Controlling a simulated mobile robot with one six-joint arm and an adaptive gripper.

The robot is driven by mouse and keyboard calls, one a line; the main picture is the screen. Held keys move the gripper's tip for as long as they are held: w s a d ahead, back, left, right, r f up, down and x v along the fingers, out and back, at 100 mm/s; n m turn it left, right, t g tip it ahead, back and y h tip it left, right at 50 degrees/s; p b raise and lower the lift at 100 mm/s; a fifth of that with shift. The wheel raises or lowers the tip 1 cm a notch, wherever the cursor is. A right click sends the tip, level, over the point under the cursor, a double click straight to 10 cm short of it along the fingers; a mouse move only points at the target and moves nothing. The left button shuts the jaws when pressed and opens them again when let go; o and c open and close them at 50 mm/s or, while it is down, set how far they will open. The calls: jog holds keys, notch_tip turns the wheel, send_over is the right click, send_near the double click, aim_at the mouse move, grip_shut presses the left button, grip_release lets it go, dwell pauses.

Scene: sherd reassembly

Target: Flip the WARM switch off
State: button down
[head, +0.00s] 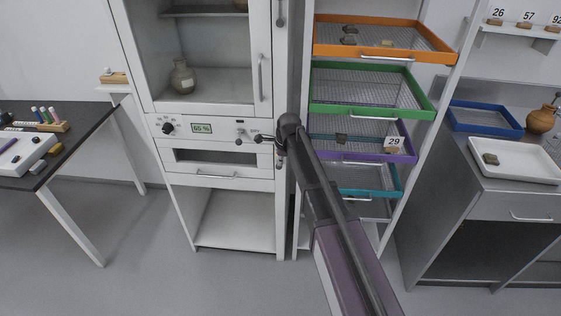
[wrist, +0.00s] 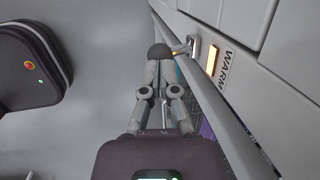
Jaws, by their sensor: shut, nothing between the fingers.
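The WARM switch (wrist: 191,46) shows in the wrist view as a small metal lever on the pale cabinet panel. Its lever sticks out toward my fingertips. Beside it are a lit orange lamp (wrist: 212,61) and the printed WARM label (wrist: 223,70). My gripper (wrist: 160,51) is shut and empty, its dark fingertips right by the lever's end. I cannot tell whether they touch. In the head view my gripper (head: 260,138) is at the right part of the control panel (head: 222,140), and the switch is too small there to make out clearly.
The panel also has a black knob (head: 168,128) and a green display (head: 202,128) reading about 65 %. A drawer handle (head: 217,176) lies below. The rack with the orange tray (head: 385,52) stands close on the right. The floor in front is clear.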

jog(key=shift+s, duration=0.1)
jog(key=shift+s+f+t, duration=0.1)
jog(key=shift+f+t, duration=0.1)
jog(key=shift+t, duration=0.1)
